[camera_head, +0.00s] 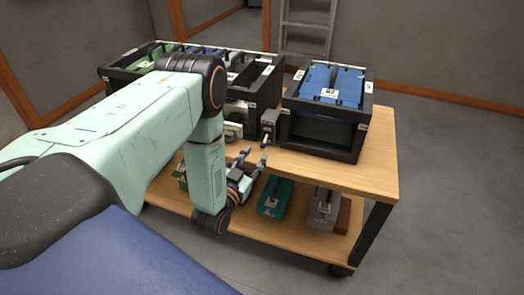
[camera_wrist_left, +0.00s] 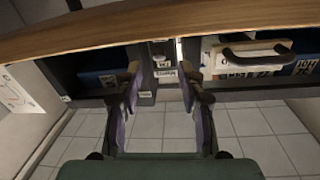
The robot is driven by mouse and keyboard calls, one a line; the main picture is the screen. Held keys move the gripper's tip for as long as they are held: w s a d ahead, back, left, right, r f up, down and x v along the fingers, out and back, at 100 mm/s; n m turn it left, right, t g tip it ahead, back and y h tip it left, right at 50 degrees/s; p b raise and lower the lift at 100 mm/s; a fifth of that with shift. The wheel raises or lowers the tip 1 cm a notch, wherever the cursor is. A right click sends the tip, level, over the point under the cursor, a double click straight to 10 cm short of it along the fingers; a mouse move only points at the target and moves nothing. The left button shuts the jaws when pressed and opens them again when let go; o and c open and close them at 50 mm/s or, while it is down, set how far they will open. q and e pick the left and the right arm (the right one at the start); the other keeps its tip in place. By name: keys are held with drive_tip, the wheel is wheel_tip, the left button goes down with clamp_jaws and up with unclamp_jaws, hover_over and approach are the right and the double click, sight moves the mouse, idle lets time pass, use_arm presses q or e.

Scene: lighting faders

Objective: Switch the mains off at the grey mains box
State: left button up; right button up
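The grey mains box (camera_head: 271,120) stands at the front edge of the wooden bench top, between the black racks. A short lever with a pale end (camera_head: 264,139) sticks out of its front; I cannot read its on or off position. My left gripper (camera_head: 254,160) is open and empty, in front of and a little below the box, apart from it. In the left wrist view a grey box with white labels (camera_wrist_left: 163,66), probably the mains box, shows between the spread fingers (camera_wrist_left: 160,78). My right gripper is in neither view.
A black rack with blue modules (camera_head: 333,85) stands right of the box. A larger black rack (camera_head: 258,90) stands left, partly behind my arm. The lower shelf holds a green module (camera_head: 274,198) and a grey one (camera_head: 324,210). A dark handle (camera_wrist_left: 254,54) shows in the wrist view.

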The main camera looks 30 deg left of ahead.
sight(262, 147)
use_arm(q)
drive_tip(key=w, duration=0.3)
drive_tip(key=w+b, duration=0.1)
drive_tip(key=shift+w+a, duration=0.3)
drive_tip(key=shift+w, duration=0.1)
clamp_jaws()
